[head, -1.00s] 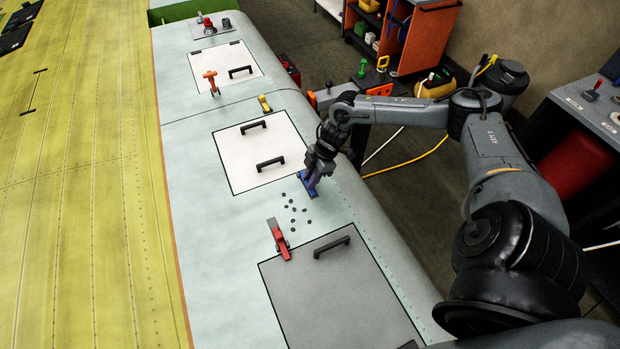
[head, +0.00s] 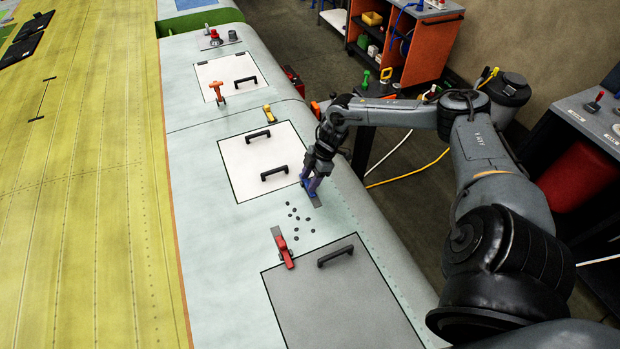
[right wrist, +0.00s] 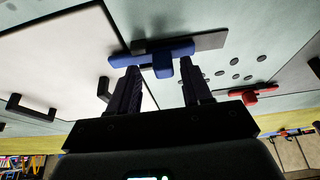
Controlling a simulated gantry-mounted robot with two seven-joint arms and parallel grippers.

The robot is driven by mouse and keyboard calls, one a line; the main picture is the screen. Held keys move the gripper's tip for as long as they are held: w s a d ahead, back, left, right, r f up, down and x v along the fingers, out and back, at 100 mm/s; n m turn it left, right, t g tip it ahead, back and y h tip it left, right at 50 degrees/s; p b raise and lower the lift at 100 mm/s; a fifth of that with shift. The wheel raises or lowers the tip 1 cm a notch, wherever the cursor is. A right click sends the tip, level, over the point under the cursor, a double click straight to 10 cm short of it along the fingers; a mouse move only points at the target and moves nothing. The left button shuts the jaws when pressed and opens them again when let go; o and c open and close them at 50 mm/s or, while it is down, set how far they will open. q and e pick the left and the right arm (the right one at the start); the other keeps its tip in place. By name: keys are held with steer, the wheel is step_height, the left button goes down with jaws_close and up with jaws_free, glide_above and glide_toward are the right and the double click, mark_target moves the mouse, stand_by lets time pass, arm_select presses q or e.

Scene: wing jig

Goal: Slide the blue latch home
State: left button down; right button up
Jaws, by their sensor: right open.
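The blue latch (head: 307,186) sits on a grey plate (head: 316,201) near the right corner of the middle white panel (head: 240,172). In the right wrist view the blue bar (right wrist: 126,59) reaches the white panel's edge. The grey plate (right wrist: 212,41) shows bare to its right. My right gripper (head: 311,182) is down at the latch. In the right wrist view its fingers (right wrist: 163,82) are apart, with the latch's blue knob (right wrist: 163,66) between their tips. Whether a finger touches the knob is unclear. My left gripper is out of view.
Several dark round pieces (head: 297,217) lie near the latch. A red latch (head: 283,248) stands at the grey panel (head: 340,300). Black handles (head: 274,172) rise from the panels. A yellow latch (head: 269,114) and an orange one (head: 217,93) stand farther off.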

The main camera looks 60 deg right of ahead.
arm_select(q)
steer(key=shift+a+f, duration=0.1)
arm_select(e)
steer(key=shift+s+d+r, duration=0.15)
steer(key=shift+d+r, duration=0.05)
steer(key=shift+r, duration=0.2)
arm_select(q)
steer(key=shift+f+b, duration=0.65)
steer(key=shift+b, duration=0.1)
arm_select(e)
steer(key=v, duration=1)
steer(key=shift+a, duration=0.1)
